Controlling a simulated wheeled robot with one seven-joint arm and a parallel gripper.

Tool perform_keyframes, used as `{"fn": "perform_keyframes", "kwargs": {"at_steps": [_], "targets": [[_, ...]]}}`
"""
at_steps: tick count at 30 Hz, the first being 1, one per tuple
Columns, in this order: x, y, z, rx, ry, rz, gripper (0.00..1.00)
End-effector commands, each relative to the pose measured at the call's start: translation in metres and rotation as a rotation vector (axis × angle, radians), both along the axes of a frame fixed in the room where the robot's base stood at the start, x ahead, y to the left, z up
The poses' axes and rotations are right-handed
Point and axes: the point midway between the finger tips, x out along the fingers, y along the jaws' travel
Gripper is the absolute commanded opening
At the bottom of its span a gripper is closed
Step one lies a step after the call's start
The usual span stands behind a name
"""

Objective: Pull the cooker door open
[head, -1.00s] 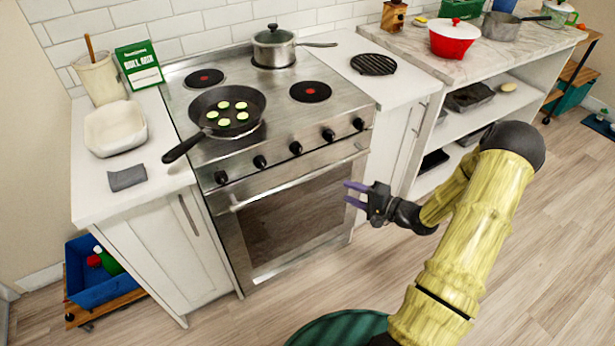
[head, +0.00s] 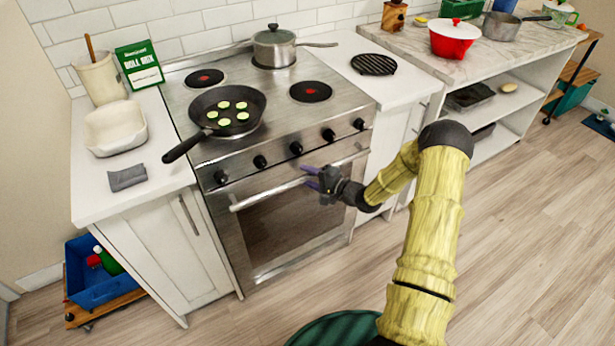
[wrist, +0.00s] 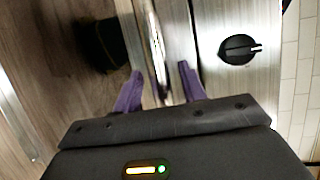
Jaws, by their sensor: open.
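The cooker door (head: 285,226) is shut on the front of the steel cooker, with a dark glass window. Its long bar handle (head: 262,197) runs across the top of the door, and it also shows in the wrist view (wrist: 156,45). My gripper (head: 306,178) is open at the right half of the handle. In the wrist view its two purple fingers (wrist: 160,74) lie either side of the bar, which appears between them. I cannot tell whether either finger touches it. My gripper hides part of the handle in the head view.
Black knobs (head: 296,148) line the panel just above the handle; one is close in the wrist view (wrist: 238,49). A frying pan (head: 228,112) and a lidded saucepan (head: 274,48) stand on the hob. The floor (head: 520,250) on the right is clear.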

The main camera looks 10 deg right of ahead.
Motion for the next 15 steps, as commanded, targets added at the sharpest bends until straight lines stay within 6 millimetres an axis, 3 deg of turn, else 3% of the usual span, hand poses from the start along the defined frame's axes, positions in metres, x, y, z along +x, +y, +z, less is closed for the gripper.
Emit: {"fn": "perform_keyframes", "kwargs": {"at_steps": [9,15], "targets": [[0.0024,0.0058,-0.0004,0.001,0.0,0.005,0.41],[0.0023,0.0058,-0.0004,0.001,0.0,0.006,0.02]]}}
